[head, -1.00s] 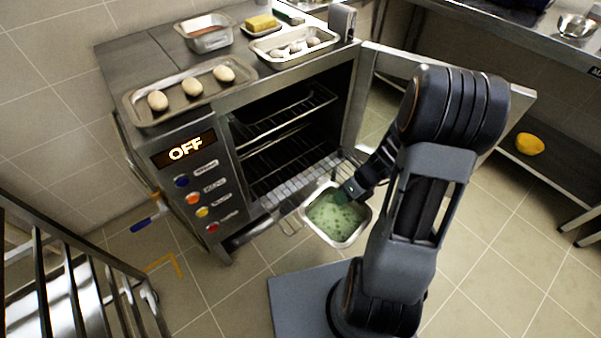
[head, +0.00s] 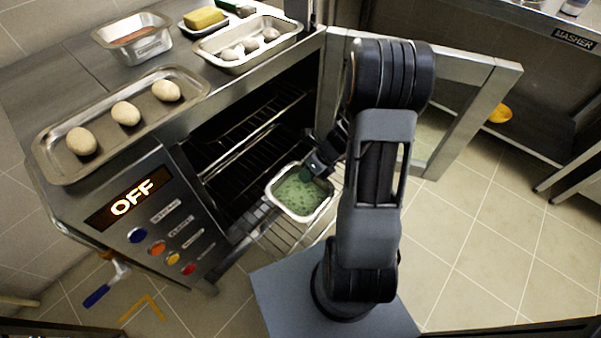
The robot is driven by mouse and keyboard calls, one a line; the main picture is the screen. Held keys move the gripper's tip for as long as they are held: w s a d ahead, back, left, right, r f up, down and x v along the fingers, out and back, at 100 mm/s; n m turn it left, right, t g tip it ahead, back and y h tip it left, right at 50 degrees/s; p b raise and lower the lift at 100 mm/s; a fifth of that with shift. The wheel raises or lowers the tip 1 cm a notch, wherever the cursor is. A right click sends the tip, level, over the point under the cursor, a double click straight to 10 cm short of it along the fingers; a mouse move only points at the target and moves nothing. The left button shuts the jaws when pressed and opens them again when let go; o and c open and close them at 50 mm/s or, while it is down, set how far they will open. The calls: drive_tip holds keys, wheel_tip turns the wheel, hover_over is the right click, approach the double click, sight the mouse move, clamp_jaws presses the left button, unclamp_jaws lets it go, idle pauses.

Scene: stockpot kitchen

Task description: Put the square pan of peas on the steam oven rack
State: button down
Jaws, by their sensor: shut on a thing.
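The square pan of peas (head: 300,217) is a small metal pan with green contents, level at the oven's open front. My gripper (head: 308,175) is shut on the pan's far right rim. The steam oven (head: 165,210) has its door (head: 465,120) swung open to the right and its display reads OFF. A wire rack (head: 275,238) sticks out of the oven's front, under or just below the pan. I cannot tell whether the pan touches it. More wire racks (head: 250,135) show inside the dark cavity.
On the oven top are a tray of three pale oval pieces (head: 125,113), a pan with reddish contents (head: 133,42), a pan of pale pieces (head: 248,46) and a yellow block on a dish (head: 204,18). A yellow fruit (head: 499,113) lies on a low shelf at right.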

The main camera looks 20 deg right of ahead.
drive_tip(key=w+d+f+b, duration=0.1)
drive_tip(key=w+f, duration=0.1)
drive_tip(key=w+f+b, duration=0.1)
drive_tip(key=w+f, duration=0.1)
drive_tip(key=w, duration=0.1)
drive_tip(key=w+d+f+b, duration=0.1)
drive_tip(key=w+f, duration=0.1)
drive_tip(key=shift+w+d+f, duration=0.2)
drive_tip(key=shift+d+f, duration=0.1)
drive_tip(key=shift+f, duration=0.1)
drive_tip(key=shift+w+d+f+b, duration=0.1)
drive_tip(key=shift+f+b, duration=0.15)
drive_tip(key=shift+f, duration=0.4)
drive_tip(key=shift+w+a+f+b, duration=0.1)
drive_tip(key=shift+f+b, duration=0.15)
drive_tip(key=shift+f, duration=0.4)
drive_tip(key=shift+w+d+f+b, duration=0.1)
drive_tip(key=shift+f+b, duration=0.15)
drive_tip(key=shift+f, duration=0.4)
drive_tip(key=c, duration=1.1)
unclamp_jaws()
